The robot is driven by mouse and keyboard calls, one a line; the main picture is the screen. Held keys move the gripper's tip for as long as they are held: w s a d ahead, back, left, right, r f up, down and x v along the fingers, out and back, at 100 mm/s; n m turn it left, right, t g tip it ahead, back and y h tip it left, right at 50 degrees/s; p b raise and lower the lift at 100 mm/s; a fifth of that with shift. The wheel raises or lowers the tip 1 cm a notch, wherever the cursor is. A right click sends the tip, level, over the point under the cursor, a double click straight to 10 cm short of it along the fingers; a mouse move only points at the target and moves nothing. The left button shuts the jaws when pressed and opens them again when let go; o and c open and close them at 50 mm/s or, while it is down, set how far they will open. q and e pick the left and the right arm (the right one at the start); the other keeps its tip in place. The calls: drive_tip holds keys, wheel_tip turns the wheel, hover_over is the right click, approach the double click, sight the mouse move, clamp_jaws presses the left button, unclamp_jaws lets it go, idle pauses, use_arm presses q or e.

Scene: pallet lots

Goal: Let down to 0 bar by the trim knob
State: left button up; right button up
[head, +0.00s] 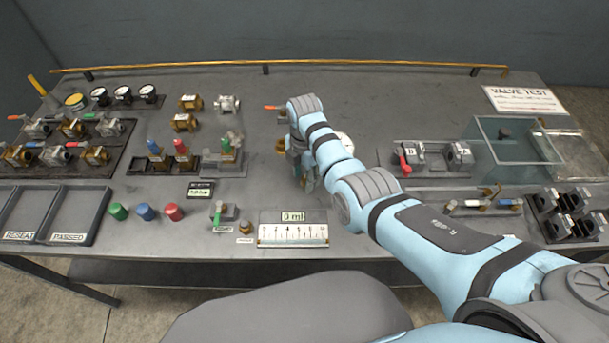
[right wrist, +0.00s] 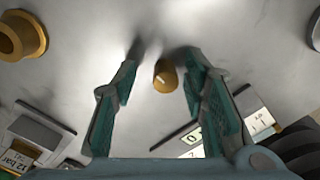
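My right gripper (head: 303,172) is over the middle of the bench, behind the white scale. In the right wrist view its two teal-padded fingers (right wrist: 160,80) are spread apart. A small brass knob-like piece (right wrist: 165,76) shows between the fingertips, with a gap on both sides. I cannot tell whether it is the trim knob. In the head view a small brass knob (head: 246,228) stands left of the scale, by a small label. A small dark display (head: 200,190) has digits too small to read. My left gripper is not in view.
The scale (head: 293,235) has a "0 ml" readout (head: 293,217). A green-handled valve (head: 220,214) and coloured caps (head: 145,212) stand to the left. A clear tank (head: 515,150) is on the right. A brass rail (head: 270,66) runs along the back. The bench's back middle is mostly bare.

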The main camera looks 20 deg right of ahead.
drive_tip(key=shift+s+r, duration=0.3)
drive_tip(key=shift+s, duration=0.1)
drive_tip(key=c, duration=0.6)
clamp_jaws()
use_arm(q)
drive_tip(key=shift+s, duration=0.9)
